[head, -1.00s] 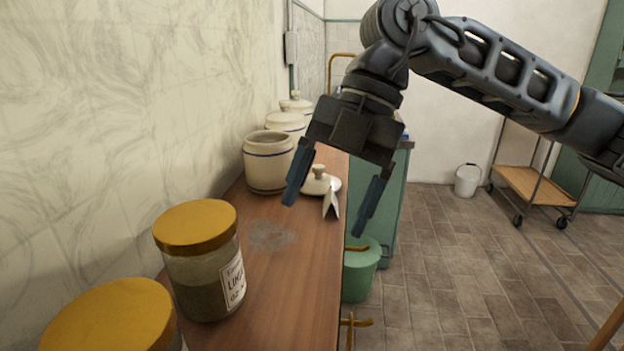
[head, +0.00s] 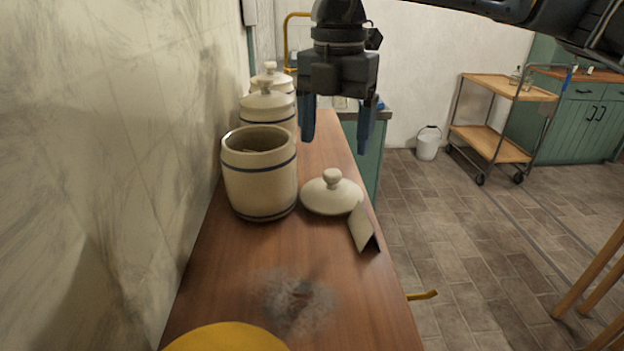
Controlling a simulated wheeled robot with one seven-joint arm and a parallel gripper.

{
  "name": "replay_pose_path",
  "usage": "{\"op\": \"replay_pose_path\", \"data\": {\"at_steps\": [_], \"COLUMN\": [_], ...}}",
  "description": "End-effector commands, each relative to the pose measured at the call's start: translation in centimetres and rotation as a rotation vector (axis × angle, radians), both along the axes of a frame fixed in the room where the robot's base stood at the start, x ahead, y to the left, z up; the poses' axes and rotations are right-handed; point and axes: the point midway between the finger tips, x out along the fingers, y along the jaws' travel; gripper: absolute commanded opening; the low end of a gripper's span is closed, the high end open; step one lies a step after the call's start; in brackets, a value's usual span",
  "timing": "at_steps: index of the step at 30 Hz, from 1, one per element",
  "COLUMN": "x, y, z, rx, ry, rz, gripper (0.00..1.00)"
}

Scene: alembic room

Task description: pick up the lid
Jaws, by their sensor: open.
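The lid (head: 328,196) is a cream dome with a round knob. It lies on the wooden counter (head: 215,290), right of an open cream crock (head: 259,180) with blue bands. My gripper (head: 336,145) is open and empty and points down. In the picture its fingertips are above the lid's knob, apart from it. How far the gripper is behind or in front of the lid I cannot tell.
A folded card (head: 362,228) stands close to the lid's right front. Lidded crocks (head: 267,110) stand behind the open one along the wall. A grey powder patch (head: 298,300) and a yellow jar top (head: 226,338) are nearer. The counter's right edge drops to the floor.

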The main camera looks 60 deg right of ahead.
Motion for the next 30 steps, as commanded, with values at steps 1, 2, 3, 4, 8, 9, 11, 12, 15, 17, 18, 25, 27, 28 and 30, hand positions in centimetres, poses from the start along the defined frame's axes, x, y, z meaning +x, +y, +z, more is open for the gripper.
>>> {"op": "replay_pose_path", "data": {"at_steps": [1, 2, 3, 4, 8, 9, 11, 12, 15, 17, 18, 25, 27, 28, 30], "x": [0.0, 0.0, 0.0, 0.0, 0.0, 0.0, 0.0, 0.0, -0.1, 0.0, 0.0, 0.0, 0.0, 0.0, 0.0], "y": [-0.1, -0.1, -0.1, -0.1, 0.0, 0.0, 0.0, 0.0, 0.1, 0.0, 0.0, 0.0, 0.0, 0.0, 0.0], "z": [-0.2, -0.4, -0.8, -1.1, -2.4, -2.8, -3.4, -3.9, -5.4, -6.3, -6.7, -7.7, -7.7, -7.7, -7.7], "rx": [-0.001, -0.001, -0.001, 0.000, 0.001, 0.000, 0.002, 0.002, 0.002, 0.001, 0.002, -0.001, -0.001, -0.001, -0.001], "ry": [0.001, 0.001, 0.001, 0.001, 0.001, 0.000, 0.001, 0.001, 0.001, 0.002, 0.001, 0.000, -0.001, 0.000, 0.000], "rz": [-0.002, -0.002, -0.002, -0.002, -0.002, -0.002, -0.002, -0.002, -0.001, -0.002, -0.002, -0.001, -0.001, -0.001, -0.001], "gripper": [0.81, 0.81, 0.81, 0.81, 0.81, 0.81, 0.81, 0.81, 0.81, 0.81, 0.81, 0.81, 0.81, 0.81, 0.78]}}
